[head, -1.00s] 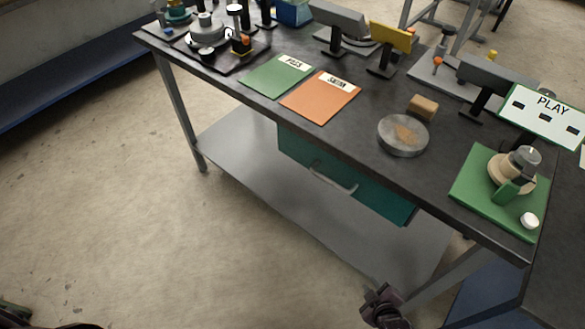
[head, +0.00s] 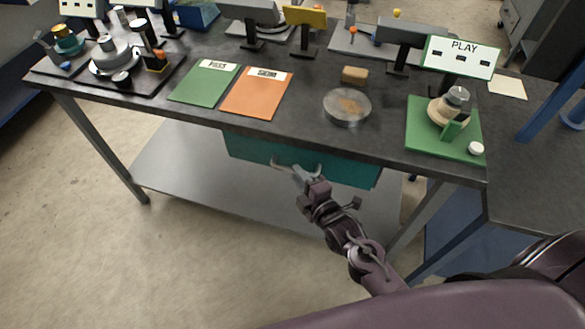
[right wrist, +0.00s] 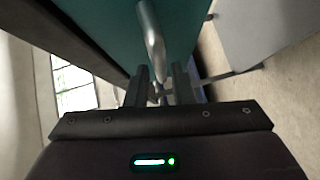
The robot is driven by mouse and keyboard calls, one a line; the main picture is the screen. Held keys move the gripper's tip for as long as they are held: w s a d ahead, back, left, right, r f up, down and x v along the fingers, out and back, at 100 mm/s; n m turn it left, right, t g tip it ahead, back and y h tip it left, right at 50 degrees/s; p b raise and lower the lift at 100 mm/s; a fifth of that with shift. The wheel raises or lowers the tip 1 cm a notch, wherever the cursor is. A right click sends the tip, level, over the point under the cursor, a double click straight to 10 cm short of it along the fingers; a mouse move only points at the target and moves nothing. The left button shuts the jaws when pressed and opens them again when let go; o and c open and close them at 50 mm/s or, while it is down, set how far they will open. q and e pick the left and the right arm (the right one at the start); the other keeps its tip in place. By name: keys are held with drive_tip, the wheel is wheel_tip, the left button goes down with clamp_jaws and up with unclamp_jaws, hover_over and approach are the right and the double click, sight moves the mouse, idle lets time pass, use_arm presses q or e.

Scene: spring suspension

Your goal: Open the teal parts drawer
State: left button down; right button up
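The teal drawer (head: 345,169) hangs under the front edge of the dark workbench, and its front looks flush with that edge. Its pale bar handle (head: 278,163) is partly hidden behind my right gripper (head: 302,175). In the right wrist view the metal handle (right wrist: 152,35) runs down toward the gap between the two dark fingers of my right gripper (right wrist: 161,85). The fingers are apart, with space beside the bar; I cannot tell whether either touches it. My left gripper is not in view.
The bench top (head: 310,130) holds a green card (head: 205,85), an orange card (head: 256,95), a round grey dish (head: 347,107) and a green board (head: 420,135). A grey lower shelf (head: 190,165) lies below. The floor in front is clear at left.

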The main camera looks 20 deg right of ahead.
drive_tip(key=shift+x, duration=1.65)
drive_tip(key=shift+c, duration=0.3)
clamp_jaws()
